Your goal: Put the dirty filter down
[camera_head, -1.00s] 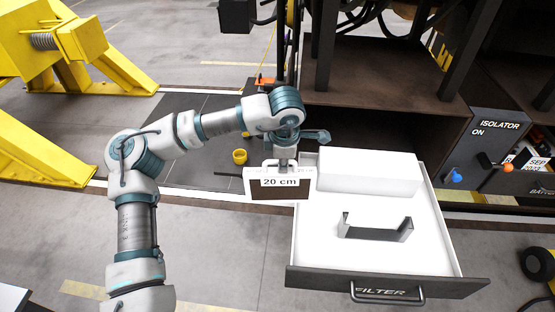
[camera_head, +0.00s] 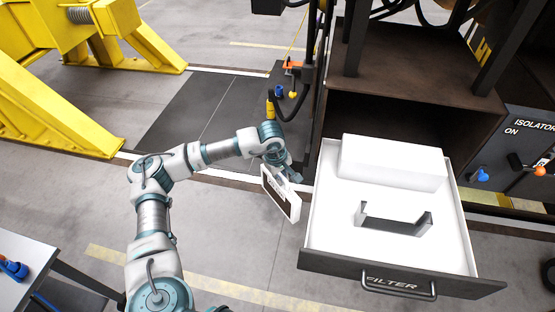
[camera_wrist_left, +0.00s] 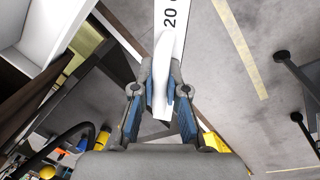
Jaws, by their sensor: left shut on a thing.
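The dirty filter (camera_head: 281,193) is a flat panel with a white frame and a dark brown face. My left gripper (camera_head: 277,166) is shut on its top edge and holds it tilted in the air, left of the open drawer. My right gripper is not in view.
The open drawer (camera_head: 345,262) marked FILTER holds a white block (camera_head: 390,163) and a dark metal bracket (camera_head: 397,222). A grey table (camera_head: 28,262) with a blue item stands at lower left. Yellow stands (camera_head: 50,105) are at upper left. Floor left of the drawer is free.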

